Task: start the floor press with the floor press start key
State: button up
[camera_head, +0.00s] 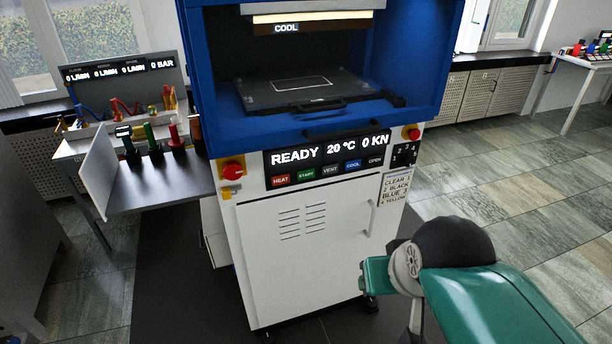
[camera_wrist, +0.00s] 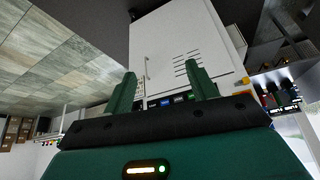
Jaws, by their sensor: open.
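The floor press (camera_head: 300,250) is a white cabinet with a blue, open-fronted chamber above. Its display reads READY, 20 °C, 0 KN. Below the display is a key row: red HEAT (camera_head: 281,181), green START (camera_head: 306,176), VENT (camera_head: 330,171), blue COOL (camera_head: 353,166) and OPEN (camera_head: 375,161). In the wrist view, which shows the press upside down, my gripper (camera_wrist: 160,69) is open and empty, with its two green fingers apart in front of the white cabinet (camera_wrist: 175,40). The key strip is partly hidden behind my gripper there.
A red knob (camera_head: 233,171) sits left of the keys and a red button (camera_head: 413,133) right of the display. A colour list (camera_head: 393,187) hangs at the right. A side table (camera_head: 160,187) with coloured-handled tools stands left. Tiled floor is free at right.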

grip_shut()
dwell(1.6)
